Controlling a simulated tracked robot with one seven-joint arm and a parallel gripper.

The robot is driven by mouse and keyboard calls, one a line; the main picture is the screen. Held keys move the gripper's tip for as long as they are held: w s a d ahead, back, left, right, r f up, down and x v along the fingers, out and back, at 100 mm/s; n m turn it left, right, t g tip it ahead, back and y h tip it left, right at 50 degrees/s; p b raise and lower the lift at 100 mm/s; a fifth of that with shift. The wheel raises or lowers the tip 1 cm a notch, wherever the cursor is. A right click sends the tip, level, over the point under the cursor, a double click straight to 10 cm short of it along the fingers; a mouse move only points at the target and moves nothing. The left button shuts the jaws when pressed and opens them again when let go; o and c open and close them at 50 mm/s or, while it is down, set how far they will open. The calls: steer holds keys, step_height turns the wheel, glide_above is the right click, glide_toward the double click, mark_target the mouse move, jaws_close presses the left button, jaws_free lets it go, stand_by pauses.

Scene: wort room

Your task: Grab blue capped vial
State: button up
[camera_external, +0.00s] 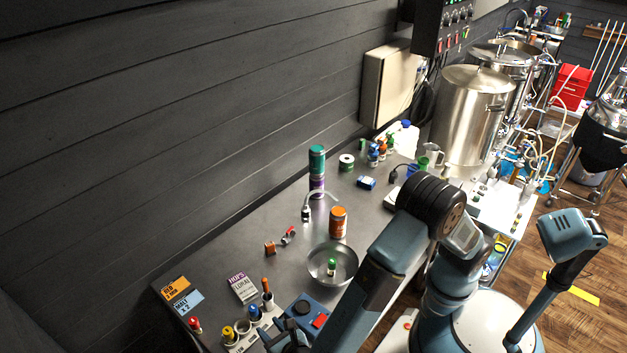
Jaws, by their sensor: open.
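A small vial with a blue cap (254,312) stands in a pale rack (243,343) near the bottom edge of the view, on the front part of the steel bench. A yellow-capped vial (228,333) is beside it to the left. An orange-topped item (266,284) stands just behind it to the right.
A blue device with a red patch (320,321) sits right of the rack. A metal bowl (345,280) holds a green-capped vial (331,266). An orange can (338,222) stands behind it. Cards (175,289) and a red-capped item (194,324) lie left. Bare bench (262,225) lies farther back.

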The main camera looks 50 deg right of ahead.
mark_target(250, 306)
steer(key=x, duration=1.3)
steer(key=shift+w+d, duration=0.1)
steer(key=shift+d, duration=0.05)
steer(key=shift+c, duration=0.4)
steer(key=c, duration=0.6)
